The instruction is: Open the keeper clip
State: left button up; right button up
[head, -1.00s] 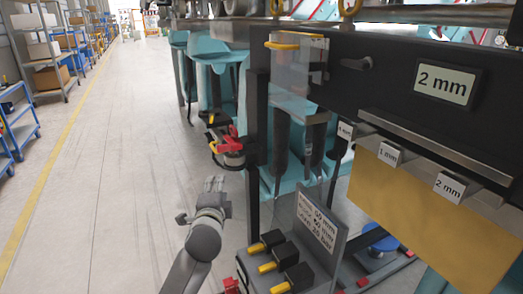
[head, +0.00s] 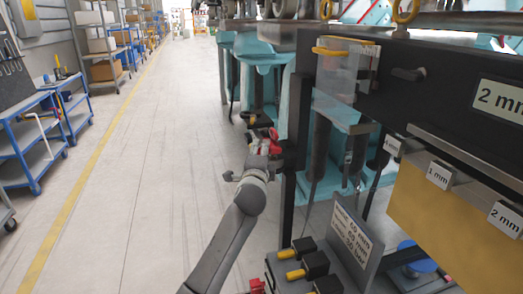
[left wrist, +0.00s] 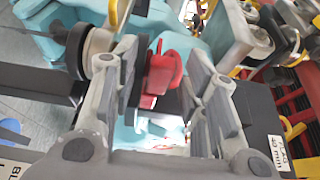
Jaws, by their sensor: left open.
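In the left wrist view, a red piece (left wrist: 160,75) stands between the two open fingers of my left gripper (left wrist: 165,90), nearer the left finger. I cannot tell whether a finger touches it. Whether the clip is open or shut is unclear. My right gripper is out of view.
The dark post (head: 291,215) stands just right of my left gripper. A sign plate (head: 352,240) and black-and-yellow blocks (head: 300,262) sit below right. A clear guard (head: 340,80) and a beam labelled 2 mm are at upper right. Open floor (head: 150,180) lies to the left.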

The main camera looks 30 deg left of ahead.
pick_arm(q)
jog(key=shift+x, duration=0.75)
grip_shut()
